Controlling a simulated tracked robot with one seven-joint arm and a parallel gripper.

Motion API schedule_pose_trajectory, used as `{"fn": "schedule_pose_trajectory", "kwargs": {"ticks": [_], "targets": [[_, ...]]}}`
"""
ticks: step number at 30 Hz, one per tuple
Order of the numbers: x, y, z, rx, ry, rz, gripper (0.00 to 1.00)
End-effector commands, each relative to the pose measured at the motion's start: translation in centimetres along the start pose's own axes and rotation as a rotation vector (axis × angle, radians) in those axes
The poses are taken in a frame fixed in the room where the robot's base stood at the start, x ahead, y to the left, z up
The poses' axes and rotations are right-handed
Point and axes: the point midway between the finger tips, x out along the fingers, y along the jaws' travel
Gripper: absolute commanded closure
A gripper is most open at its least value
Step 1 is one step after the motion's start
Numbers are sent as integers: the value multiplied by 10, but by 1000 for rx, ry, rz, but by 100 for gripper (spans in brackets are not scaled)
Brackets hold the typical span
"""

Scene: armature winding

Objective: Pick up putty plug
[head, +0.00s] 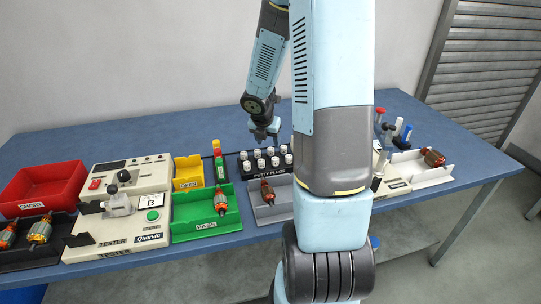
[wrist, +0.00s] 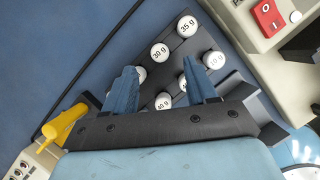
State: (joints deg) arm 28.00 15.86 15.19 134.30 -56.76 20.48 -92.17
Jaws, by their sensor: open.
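White putty plugs (head: 259,164) stand in rows in a black rack labelled PUTTY PLUGS (head: 270,174) at the middle of the bench. In the wrist view the dark rack (wrist: 178,50) holds plugs marked 35 g (wrist: 187,26), 30 g (wrist: 160,52), 10 g (wrist: 214,60) and 40 g (wrist: 164,101). Other plugs are partly hidden by the fingers. My gripper (head: 264,138) is above the back of the rack. Its blue fingers (wrist: 163,72) are spread over the plugs in the wrist view, with nothing visibly held.
Left of the rack are a green PASS tray (head: 190,228), a yellow OPEN bin (head: 187,172), testers (head: 120,236) and a red SHORT bin (head: 50,186). A grey tray (head: 270,213) with an armature lies in front. The bench behind the rack is clear.

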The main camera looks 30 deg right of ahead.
Motion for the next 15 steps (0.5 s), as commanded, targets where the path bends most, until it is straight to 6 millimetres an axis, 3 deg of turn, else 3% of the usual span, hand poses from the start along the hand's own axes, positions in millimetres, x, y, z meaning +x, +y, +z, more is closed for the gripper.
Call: {"fn": "schedule_pose_trajectory", "kwargs": {"ticks": [8,15], "targets": [[14,0,0,0,1,0,43],[43,0,-2,-2,3,-1,43]]}}
